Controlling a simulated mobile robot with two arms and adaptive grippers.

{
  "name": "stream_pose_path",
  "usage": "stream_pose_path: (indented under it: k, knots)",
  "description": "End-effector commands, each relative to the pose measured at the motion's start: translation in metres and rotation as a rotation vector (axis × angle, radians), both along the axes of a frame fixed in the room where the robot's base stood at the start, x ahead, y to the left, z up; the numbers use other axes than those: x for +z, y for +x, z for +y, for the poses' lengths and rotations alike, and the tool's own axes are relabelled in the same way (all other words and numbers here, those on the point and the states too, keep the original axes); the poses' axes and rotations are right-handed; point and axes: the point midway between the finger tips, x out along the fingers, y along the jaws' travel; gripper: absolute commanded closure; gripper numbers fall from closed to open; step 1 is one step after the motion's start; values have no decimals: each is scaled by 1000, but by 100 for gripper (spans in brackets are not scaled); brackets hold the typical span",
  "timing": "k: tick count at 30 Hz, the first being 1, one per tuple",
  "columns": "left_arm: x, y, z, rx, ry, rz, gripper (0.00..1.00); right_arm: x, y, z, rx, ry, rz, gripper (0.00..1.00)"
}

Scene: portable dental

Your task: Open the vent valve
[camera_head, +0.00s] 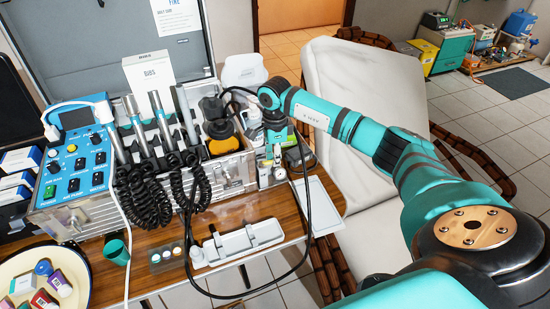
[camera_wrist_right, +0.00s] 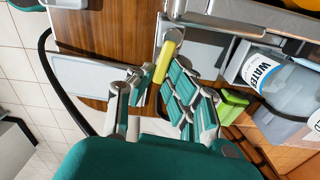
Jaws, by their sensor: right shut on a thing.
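The vent valve appears to be the slim yellow lever (camera_wrist_right: 164,62) on a metal fitting at the side of the dental unit. It shows between the fingertips in the right wrist view. My right gripper (camera_wrist_right: 152,86) is shut on this lever, with the fingers on either side of it. In the head view my right gripper (camera_head: 276,146) points down at the right end of the dental unit (camera_head: 233,170). The valve is small and mostly hidden there by the gripper. My left gripper is not in view.
A water bottle (camera_wrist_right: 268,82) and a green block (camera_wrist_right: 233,101) are close beside the fingers. A white tray (camera_head: 320,204) lies at the table's right edge. A black hose (camera_head: 309,215) loops past it. Coiled cords (camera_head: 145,200) hang in front of the unit. A reclining chair (camera_head: 355,100) stands behind my arm.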

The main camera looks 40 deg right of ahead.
Motion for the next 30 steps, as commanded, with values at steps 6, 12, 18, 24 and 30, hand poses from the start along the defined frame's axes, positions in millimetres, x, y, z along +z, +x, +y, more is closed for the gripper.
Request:
stream_pose_path:
  k: [6,12,18,24,30]
  knots:
    - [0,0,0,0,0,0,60,1,1,0,0,0,-2,64]
    - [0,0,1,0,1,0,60,0,0,0,-1,-1,-2,64]
    - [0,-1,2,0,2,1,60,13,1,0,-1,0,-3,64]
    - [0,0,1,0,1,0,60,53,1,-1,0,-1,-6,64]
    - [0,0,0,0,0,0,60,93,2,0,0,0,-6,64]
